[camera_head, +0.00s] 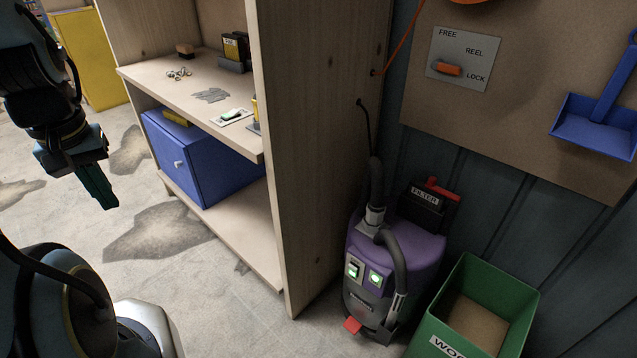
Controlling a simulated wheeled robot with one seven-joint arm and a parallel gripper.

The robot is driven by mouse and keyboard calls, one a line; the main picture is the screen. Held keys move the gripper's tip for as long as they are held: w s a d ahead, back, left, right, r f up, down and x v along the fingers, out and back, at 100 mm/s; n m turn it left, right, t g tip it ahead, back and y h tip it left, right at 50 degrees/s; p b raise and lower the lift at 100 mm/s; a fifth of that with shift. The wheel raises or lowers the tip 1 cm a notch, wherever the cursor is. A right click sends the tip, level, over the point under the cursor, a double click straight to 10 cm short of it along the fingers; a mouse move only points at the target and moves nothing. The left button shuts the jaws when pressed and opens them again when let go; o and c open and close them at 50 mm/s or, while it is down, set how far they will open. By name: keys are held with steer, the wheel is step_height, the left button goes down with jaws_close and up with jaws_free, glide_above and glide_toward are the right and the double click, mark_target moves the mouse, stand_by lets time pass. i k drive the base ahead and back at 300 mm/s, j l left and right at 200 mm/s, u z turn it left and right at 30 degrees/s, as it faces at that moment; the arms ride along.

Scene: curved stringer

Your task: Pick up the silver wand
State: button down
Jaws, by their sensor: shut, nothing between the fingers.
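A purple and grey vacuum cleaner (412,250) stands on the floor right of the wooden shelf unit. A dark hose (377,185) rises from it, with a silvery section (374,218) near its top and another grey tube (398,275) curving down its front. I cannot make out a separate silver wand for certain. My gripper (107,203) hangs at the upper left, in front of the shelf unit's left side. Its teal fingers are shut and empty, pointing down, well apart from the vacuum.
The wooden shelf unit (312,150) holds small parts and a blue cabinet (203,165). A green bin (487,285) stands right of the vacuum. A wall board has a FREE/REEL/LOCK switch (447,68) and blue dustpan (592,128). Stained floor (215,290) before the shelf is clear.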

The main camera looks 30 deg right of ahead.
mark_target(398, 301)
steer(key=i, duration=0.8)
steer(key=i+l+z, duration=0.1)
steer(key=z, duration=1.6)
